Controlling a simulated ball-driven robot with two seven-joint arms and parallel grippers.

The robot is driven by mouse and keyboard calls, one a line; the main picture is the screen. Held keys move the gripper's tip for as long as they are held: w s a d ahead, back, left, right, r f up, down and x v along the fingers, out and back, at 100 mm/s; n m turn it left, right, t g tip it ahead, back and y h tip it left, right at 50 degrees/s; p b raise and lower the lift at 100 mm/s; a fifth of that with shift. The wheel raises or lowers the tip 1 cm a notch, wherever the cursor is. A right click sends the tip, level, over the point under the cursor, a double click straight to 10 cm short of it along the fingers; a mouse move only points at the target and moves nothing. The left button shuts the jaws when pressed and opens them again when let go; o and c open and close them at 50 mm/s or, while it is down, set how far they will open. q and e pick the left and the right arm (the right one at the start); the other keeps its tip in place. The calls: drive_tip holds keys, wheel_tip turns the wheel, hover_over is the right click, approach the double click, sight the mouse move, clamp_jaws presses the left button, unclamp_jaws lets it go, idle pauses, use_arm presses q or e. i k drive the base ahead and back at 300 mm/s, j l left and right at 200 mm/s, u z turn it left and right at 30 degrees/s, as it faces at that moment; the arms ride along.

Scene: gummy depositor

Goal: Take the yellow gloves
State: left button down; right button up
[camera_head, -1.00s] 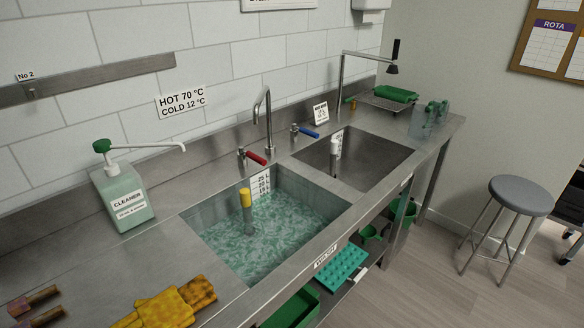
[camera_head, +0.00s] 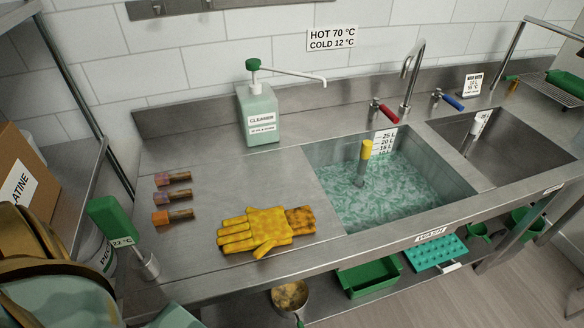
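The yellow gloves (camera_head: 262,232) lie flat on the steel drainboard, left of the filled sink and near the counter's front edge. Their fingers point left, and an orange-brown stained part shows at the right end. They look stacked, but I cannot tell clearly whether both are there. Neither of my grippers is in view.
The wash sink (camera_head: 385,185) holds greenish liquid. A green-handled thermometer (camera_head: 112,222) stands at the front left, near a shelf with a cardboard box (camera_head: 22,170).

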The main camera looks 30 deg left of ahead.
sight(260, 231)
drive_tip(key=i+j+u, duration=0.1)
drive_tip(key=u, duration=0.3)
drive_tip(key=j+u, duration=0.15)
drive_tip(key=u, duration=0.2)
drive_tip(key=i+u, duration=0.2)
drive_tip(key=u, duration=0.2)
